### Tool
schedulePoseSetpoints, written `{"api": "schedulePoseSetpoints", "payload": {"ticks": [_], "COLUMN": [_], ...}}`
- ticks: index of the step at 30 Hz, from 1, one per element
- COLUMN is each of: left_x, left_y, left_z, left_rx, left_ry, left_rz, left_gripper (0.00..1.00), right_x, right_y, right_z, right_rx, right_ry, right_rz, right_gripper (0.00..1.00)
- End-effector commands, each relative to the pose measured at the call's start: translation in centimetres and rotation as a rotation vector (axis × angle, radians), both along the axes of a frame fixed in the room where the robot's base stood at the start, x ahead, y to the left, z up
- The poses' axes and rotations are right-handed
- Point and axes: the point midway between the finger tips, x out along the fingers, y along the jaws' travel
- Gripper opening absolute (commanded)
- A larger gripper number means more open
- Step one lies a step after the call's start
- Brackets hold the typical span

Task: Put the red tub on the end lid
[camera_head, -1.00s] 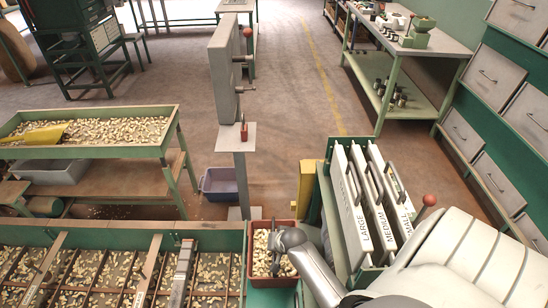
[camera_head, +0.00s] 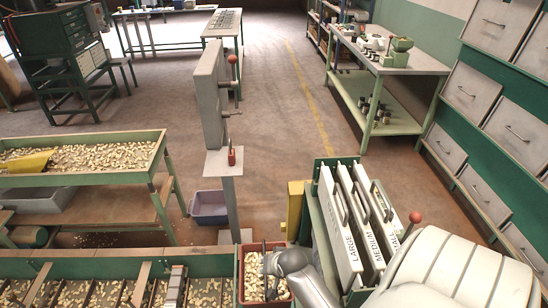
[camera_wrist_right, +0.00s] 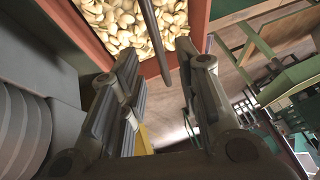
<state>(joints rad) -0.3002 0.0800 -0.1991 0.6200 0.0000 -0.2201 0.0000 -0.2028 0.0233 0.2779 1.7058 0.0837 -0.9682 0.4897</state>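The red tub (camera_head: 240,275), full of pale nuts, stands at the right end of the long green trough in the head view. My right gripper (camera_head: 270,265) is over the tub's right part. In the right wrist view the tub's red wall (camera_wrist_right: 199,25) lies just beyond the fingertips. The gripper's two fingers (camera_wrist_right: 168,68) are spread apart with nothing clearly held between them. A thin dark bar crosses in front of the tub there. I cannot tell which surface is the end lid. My left gripper is out of view.
The trough (camera_head: 110,265) with slats and nuts runs along the front left. Right of the tub stands a rack of labelled panels (camera_head: 341,230). A grey post (camera_head: 229,205) and a purple bin (camera_head: 209,207) stand behind. Open floor lies beyond.

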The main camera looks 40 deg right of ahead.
Motion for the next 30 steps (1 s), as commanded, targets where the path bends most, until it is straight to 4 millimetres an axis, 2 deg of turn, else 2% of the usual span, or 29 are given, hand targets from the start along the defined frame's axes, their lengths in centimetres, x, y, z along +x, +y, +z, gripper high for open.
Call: {"api": "schedulePoseSetpoints", "payload": {"ticks": [6,12,30], "left_x": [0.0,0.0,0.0], "left_y": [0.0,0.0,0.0], "left_z": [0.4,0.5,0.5], "left_rx": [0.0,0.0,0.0], "left_ry": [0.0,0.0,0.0], "left_rz": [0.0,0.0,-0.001], "left_gripper": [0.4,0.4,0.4], "right_x": [-1.8,-2.7,-2.9], "right_y": [0.5,0.7,0.8], "right_z": [3.0,4.5,4.9], "right_rx": [0.001,0.001,0.001], "right_ry": [0.001,0.001,0.001], "right_rz": [-0.001,0.0,-0.001], "right_gripper": [0.31,0.31,0.31]}}
